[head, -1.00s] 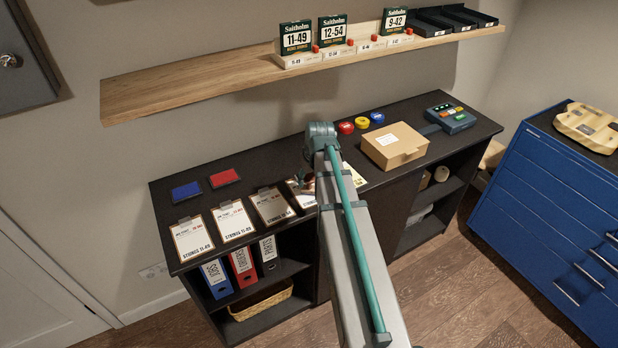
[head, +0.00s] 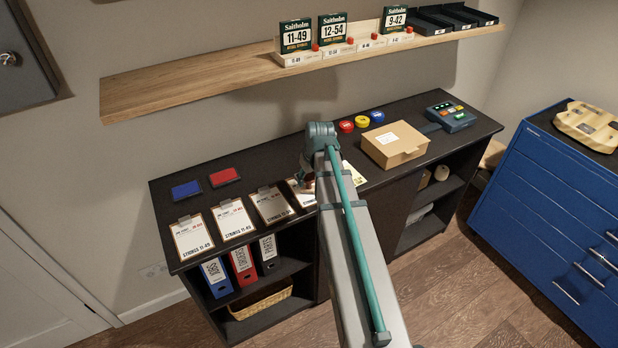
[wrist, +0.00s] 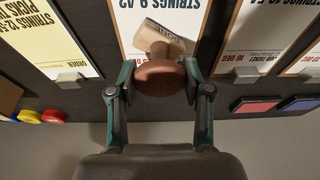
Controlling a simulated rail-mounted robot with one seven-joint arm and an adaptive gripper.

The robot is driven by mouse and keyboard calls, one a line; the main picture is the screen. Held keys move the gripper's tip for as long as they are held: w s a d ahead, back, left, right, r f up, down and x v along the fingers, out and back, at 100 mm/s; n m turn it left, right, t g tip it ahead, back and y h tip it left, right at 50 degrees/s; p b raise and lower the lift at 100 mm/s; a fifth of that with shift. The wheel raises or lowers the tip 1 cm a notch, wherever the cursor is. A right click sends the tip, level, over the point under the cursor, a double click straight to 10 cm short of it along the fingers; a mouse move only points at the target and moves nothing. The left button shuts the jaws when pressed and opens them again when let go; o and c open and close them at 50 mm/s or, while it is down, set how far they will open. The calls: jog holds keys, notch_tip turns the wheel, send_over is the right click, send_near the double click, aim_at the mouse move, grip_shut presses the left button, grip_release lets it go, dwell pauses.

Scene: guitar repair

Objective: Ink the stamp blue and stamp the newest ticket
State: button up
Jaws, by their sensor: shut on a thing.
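In the wrist view my gripper (wrist: 160,82) is shut on the round brown knob of the stamp (wrist: 162,42). The stamp has a pale wooden block, turned at an angle over a white ticket (wrist: 130,15) marked STRINGS 9-42. I cannot tell whether the block touches the paper. A blue ink pad (head: 186,190) and a red ink pad (head: 224,177) lie at the counter's left; both also show at the right of the wrist view. Several clipboard tickets, such as the leftmost STRINGS 11-49 ticket (head: 192,236), line the front. In the head view my arm hides much of the stamp.
A cardboard box (head: 395,146), a keypad device (head: 450,115) and red, yellow and blue round pieces (head: 361,120) stand on the counter's right. A wooden shelf (head: 190,83) with string packs hangs above. Bare counter (head: 262,165) lies between the pads and my arm.

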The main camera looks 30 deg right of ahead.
dwell(0.6)
jog(key=shift+r+p, duration=2.25)
jog(key=shift+r, duration=1.2)
jog(key=shift+f, duration=0.15)
